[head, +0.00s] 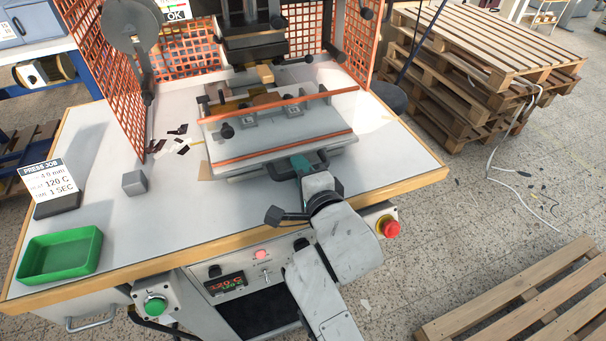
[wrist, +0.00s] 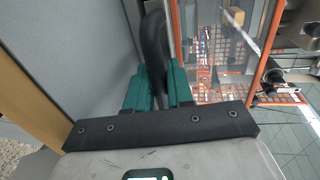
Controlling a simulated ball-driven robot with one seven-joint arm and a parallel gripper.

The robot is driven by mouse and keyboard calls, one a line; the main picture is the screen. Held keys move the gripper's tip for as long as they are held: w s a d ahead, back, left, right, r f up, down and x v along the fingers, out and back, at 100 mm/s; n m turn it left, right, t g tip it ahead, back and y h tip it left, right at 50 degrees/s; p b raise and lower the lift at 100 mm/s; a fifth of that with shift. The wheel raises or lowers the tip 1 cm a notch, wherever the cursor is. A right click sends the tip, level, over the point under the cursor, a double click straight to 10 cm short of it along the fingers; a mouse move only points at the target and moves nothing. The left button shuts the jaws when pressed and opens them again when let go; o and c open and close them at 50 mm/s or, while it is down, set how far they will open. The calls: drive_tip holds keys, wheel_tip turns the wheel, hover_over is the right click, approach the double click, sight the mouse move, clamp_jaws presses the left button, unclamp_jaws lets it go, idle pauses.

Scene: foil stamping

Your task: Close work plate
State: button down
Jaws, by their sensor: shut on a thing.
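The work plate (head: 262,142) is a flat grey slide with orange bars across it, lying on the white table in front of the press. A black handle (head: 322,158) sticks out from its front edge. My gripper (head: 299,163) reaches in from the front and is shut on this handle. In the wrist view the teal fingers of my gripper (wrist: 157,85) close around the black curved handle (wrist: 154,38). The press head (head: 250,45) stands above and behind the plate. Part of the handle is hidden by my gripper.
Orange mesh guards (head: 112,85) stand left of and behind the press. A green tray (head: 60,252), a grey cube (head: 134,183) and a job sign (head: 50,184) are on the left of the table. A red stop button (head: 391,229) sits at the front. Pallets (head: 470,60) stand right.

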drive_tip(key=c, duration=1.1)
unclamp_jaws()
drive_tip(key=shift+s, duration=0.1)
drive_tip(key=b+v, duration=0.1)
drive_tip(key=v, duration=0.9)
drive_tip(key=shift+s+d, duration=0.2)
drive_tip(key=shift+s, duration=0.1)
